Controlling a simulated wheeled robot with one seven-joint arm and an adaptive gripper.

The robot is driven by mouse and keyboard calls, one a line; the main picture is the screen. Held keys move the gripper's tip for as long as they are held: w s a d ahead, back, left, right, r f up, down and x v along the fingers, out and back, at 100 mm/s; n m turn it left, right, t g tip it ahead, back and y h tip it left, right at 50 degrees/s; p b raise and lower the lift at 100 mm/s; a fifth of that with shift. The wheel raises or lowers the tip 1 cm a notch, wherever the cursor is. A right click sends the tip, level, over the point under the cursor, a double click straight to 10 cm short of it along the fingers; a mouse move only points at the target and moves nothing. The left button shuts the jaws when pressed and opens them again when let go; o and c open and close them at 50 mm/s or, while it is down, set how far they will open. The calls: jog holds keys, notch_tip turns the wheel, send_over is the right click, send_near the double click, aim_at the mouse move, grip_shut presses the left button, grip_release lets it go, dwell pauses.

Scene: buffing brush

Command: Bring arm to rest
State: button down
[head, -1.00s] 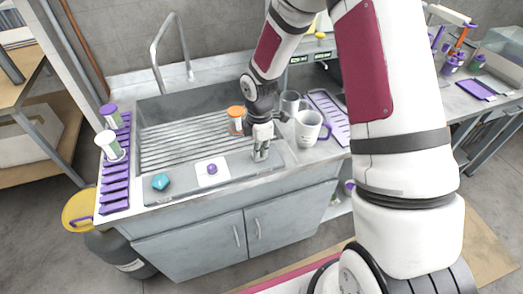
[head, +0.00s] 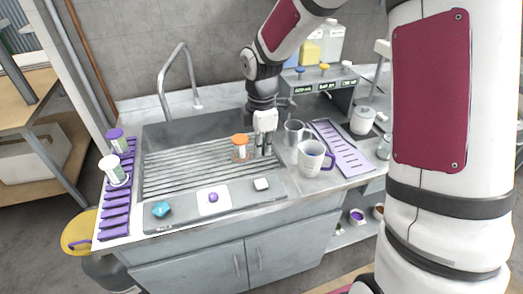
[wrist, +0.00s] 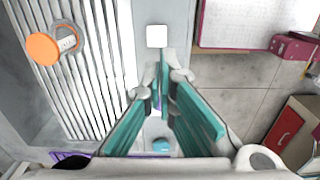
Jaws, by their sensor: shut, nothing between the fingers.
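My gripper (head: 263,150) hangs over the front part of the sink, to the right of the orange-lidded jar (head: 241,147) and left of the grey mugs. In the wrist view its teal-padded fingers (wrist: 166,70) come together at the tips, with nothing seen held. My arm reaches in from the right of the head view and bends down at the wrist. A small white block (head: 261,184) lies on the sink's front ledge, below the gripper in the head picture; it also shows in the wrist view (wrist: 157,36), apart from the fingertips.
The ledge also holds a purple knob on a white pad (head: 213,198) and a teal block (head: 161,209). A large mug (head: 312,157) and smaller mug (head: 294,132) stand close right of my gripper. A tap (head: 163,90) rises behind the sink; a purple rack (head: 116,200) lies left.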

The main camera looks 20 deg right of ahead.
jog(key=s+d+r+m+t, duration=0.2)
jog(key=s+r+m+t, duration=0.3)
jog(key=s+r+m, duration=1.3)
jog(key=s+r, duration=0.3)
jog(key=s, duration=0.2)
jog(key=shift+s+d+t, duration=0.15)
jog(key=shift+t, duration=0.15)
